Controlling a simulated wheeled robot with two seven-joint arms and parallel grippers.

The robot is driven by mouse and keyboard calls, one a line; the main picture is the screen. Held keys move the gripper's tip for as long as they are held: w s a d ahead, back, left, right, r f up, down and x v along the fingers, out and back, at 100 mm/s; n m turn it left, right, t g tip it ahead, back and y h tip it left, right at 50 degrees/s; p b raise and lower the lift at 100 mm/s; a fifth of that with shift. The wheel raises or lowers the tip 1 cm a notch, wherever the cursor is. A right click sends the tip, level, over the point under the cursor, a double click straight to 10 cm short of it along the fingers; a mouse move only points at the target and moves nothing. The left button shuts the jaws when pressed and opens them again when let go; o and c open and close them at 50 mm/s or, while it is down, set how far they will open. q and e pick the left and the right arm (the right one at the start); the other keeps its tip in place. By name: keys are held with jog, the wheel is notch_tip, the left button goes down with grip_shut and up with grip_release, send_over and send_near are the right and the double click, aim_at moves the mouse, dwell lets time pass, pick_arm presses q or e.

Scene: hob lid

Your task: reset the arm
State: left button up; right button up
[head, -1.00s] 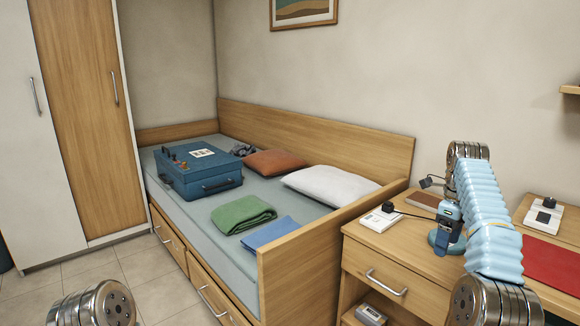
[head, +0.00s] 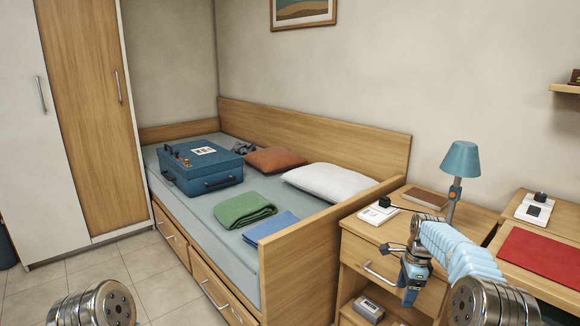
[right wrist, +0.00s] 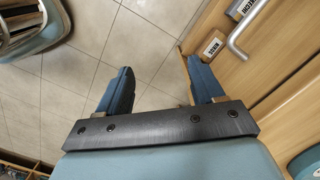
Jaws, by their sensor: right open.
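My right arm comes in from the lower right of the head view, its blue-sleeved forearm reaching left. My right gripper (head: 408,294) points downward in front of the nightstand (head: 350,248). In the right wrist view the gripper (right wrist: 160,82) has its two dark blue fingers wide apart, with only floor tiles seen between them. It is open and empty. The drawer front with its handle is close beside the right finger in that view. Of my left arm only a round metal joint shows at the lower left of the head view; the left gripper is out of sight.
A blue-shaded lamp (head: 461,162), a brown book (head: 425,198) and a white device (head: 378,213) stand on the nightstand. A red mat (head: 540,254) lies at right. The bed holds a blue case (head: 203,168) and folded cloths. Floor at lower left is clear.

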jog(key=s+a+f+n+y, duration=0.1)
jog(key=s+a+f+n, duration=0.4)
jog(key=f, duration=0.5)
jog(key=s+a+f+n+y, duration=0.1)
jog(key=s+a+f+n, duration=0.3)
jog(key=s+a+f, duration=0.45)
jog(key=s+a+f+n, duration=0.2)
jog(key=s+n, duration=0.1)
jog(key=s, duration=0.4)
jog(key=s+a+f+n, duration=0.2)
jog(key=s+a+n, duration=0.1)
jog(key=s, duration=0.4)
jog(key=s+a+f+n+y, duration=0.1)
jog(key=s+a+f+n, duration=0.1)
jog(key=s, duration=0.6)
jog(key=shift+a+n, duration=0.5)
jog(key=shift+a, duration=0.25)
